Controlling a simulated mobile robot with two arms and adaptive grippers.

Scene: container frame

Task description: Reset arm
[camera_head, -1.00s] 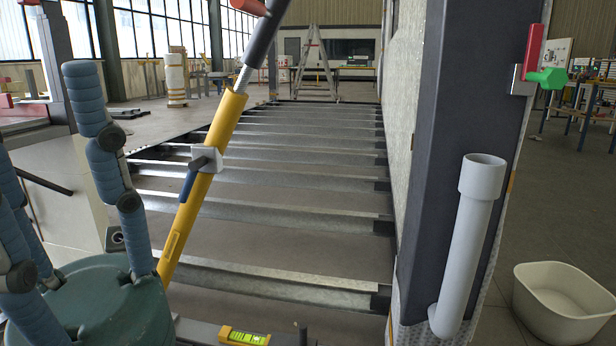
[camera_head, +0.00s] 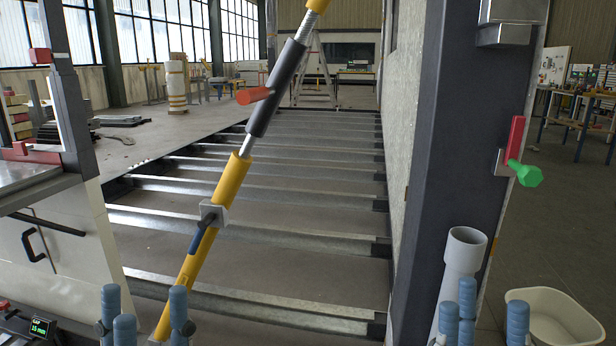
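My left gripper (camera_head: 146,308) is at the bottom left edge of the view. Its blue segmented fingers point up and stand apart, with nothing held between them. Its palm is below the picture edge. My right gripper (camera_head: 485,308) is at the bottom right edge. Its blue fingers also point up, spread and empty, and its palm is hidden below the frame. The lower end of a yellow prop (camera_head: 228,184) shows behind the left fingers. A light grey pipe (camera_head: 461,256) stands behind the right fingers.
A dark post (camera_head: 455,130) carries a red lever with a green knob (camera_head: 528,174). A cream basin (camera_head: 556,318) lies on the floor at right. A floor frame of metal crossbars (camera_head: 300,200) fills the middle. A white cabinet (camera_head: 70,250) stands at left.

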